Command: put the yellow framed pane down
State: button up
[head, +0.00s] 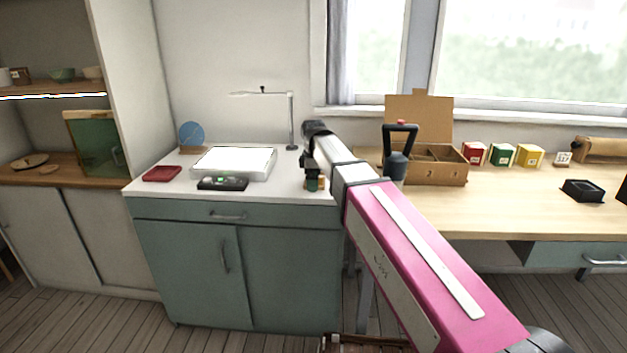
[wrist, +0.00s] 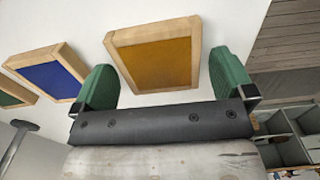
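The yellow framed pane (wrist: 155,62), amber with a pale wooden frame, is on the white worktop in the wrist view. My gripper (wrist: 161,68) has its two green fingers spread, one on each side of this pane. A narrow gap shows between the frame and each finger, so it looks open and not clamped. In the head view my gripper (head: 314,182) is low over the right end of the white worktop (head: 280,189). My arm and gripper largely hide the pane there.
A blue framed pane (wrist: 50,75) and a green framed pane (wrist: 12,95) stand left of my gripper. A white light panel (head: 232,160), a black scale (head: 222,183) and a red tray (head: 162,174) occupy the worktop. A cardboard box (head: 438,172) is right of my arm.

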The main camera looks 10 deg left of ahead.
jog(key=shift+r, duration=0.1)
notch_tip(320, 180, up, 12)
dwell(0.5)
